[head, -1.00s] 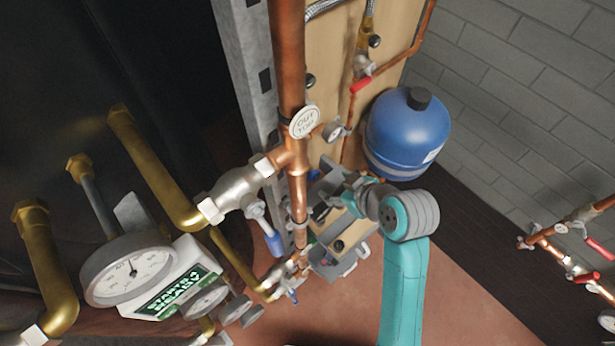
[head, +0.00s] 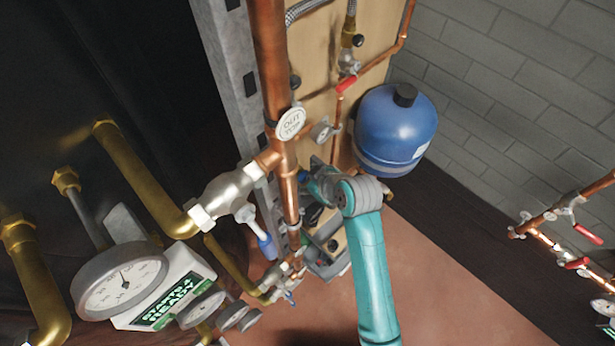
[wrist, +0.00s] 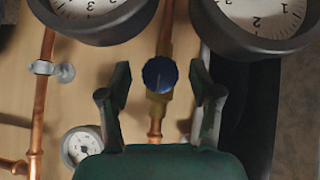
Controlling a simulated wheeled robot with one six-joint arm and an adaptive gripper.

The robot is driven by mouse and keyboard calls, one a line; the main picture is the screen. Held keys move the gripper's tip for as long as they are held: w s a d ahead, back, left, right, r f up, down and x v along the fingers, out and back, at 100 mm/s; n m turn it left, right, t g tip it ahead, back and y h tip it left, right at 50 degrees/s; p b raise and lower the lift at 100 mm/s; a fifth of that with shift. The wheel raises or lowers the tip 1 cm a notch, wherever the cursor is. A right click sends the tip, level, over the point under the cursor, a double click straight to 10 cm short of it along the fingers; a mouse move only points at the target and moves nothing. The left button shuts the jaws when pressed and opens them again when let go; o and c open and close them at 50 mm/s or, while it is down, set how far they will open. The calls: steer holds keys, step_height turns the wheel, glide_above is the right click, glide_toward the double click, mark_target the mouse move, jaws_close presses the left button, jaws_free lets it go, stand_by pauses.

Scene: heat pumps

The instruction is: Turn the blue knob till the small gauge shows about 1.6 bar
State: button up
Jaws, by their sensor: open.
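The blue knob (wrist: 159,74) is a round dark-blue cap on a brass valve body in the wrist view. My gripper (wrist: 159,88) is open, with one green finger on each side of the knob and a visible gap to it on both sides. A small white-faced gauge (wrist: 83,146) sits at the lower left of the wrist view, partly hidden by my gripper; its reading is too small to make out. In the head view my gripper (head: 316,184) is near the copper riser, mostly hidden behind my arm; I cannot make out the knob there.
Two large dark-rimmed gauges (wrist: 262,20) cross the top of the wrist view, close above the fingers. A copper pipe (wrist: 39,120) runs down the left. In the head view a blue tank (head: 396,130) stands right of my arm, and the copper riser (head: 272,60) stands left.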

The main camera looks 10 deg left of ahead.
steer(key=c, duration=1.1)
steer(key=shift+c, duration=0.2)
steer(key=shift+w+d+m+g+y, duration=0.15)
steer(key=shift+m+g+y, duration=0.6)
steer(key=shift+g, duration=0.25)
steer(key=shift+m+g+y, duration=0.65)
steer(key=shift+g+y, duration=0.3)
steer(key=shift+g, duration=0.15)
